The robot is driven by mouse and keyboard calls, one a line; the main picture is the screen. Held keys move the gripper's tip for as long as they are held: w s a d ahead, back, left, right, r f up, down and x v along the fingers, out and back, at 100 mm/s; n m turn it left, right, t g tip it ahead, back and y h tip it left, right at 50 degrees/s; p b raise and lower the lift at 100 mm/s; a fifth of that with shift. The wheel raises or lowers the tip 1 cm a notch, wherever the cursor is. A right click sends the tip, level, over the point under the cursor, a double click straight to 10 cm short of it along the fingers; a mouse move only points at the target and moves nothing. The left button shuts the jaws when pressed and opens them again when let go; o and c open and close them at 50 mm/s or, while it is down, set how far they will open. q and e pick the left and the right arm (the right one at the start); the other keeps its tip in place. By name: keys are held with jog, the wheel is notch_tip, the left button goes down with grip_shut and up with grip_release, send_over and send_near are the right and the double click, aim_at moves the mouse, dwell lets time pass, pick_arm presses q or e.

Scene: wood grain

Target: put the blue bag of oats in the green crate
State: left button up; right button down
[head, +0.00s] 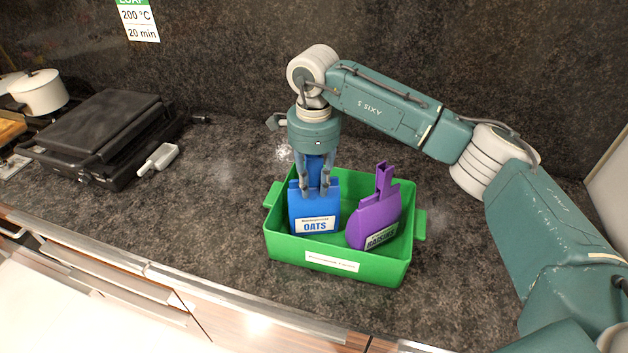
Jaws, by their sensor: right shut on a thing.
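The blue bag of oats (314,212) is upright inside the left part of the green crate (340,266), its white OATS label facing me. My right gripper (314,188) points down over the crate and is shut on the top of the bag. Whether the bag's bottom touches the crate floor is hidden by the crate's front wall. A purple bag (374,217) with a label leans in the right part of the crate, beside the oats. My left gripper is not in view.
A black contact grill (98,135) stands on the dark countertop (200,230) at the left, with a white pot (40,92) behind it. A dark wall is behind the crate. The counter's front edge runs below. The counter between grill and crate is clear.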

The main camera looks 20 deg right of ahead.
jog(key=c, duration=1.4)
grip_release()
jog(key=shift+c, duration=0.2)
jog(key=shift+r+b, duration=0.3)
jog(key=shift+r, duration=0.15)
notch_tip(320, 180, up, 11)
jog(key=b, duration=0.3)
jog(key=shift+a+b, duration=0.1)
jog(key=shift+b, duration=0.2)
jog(key=shift+r, duration=0.1)
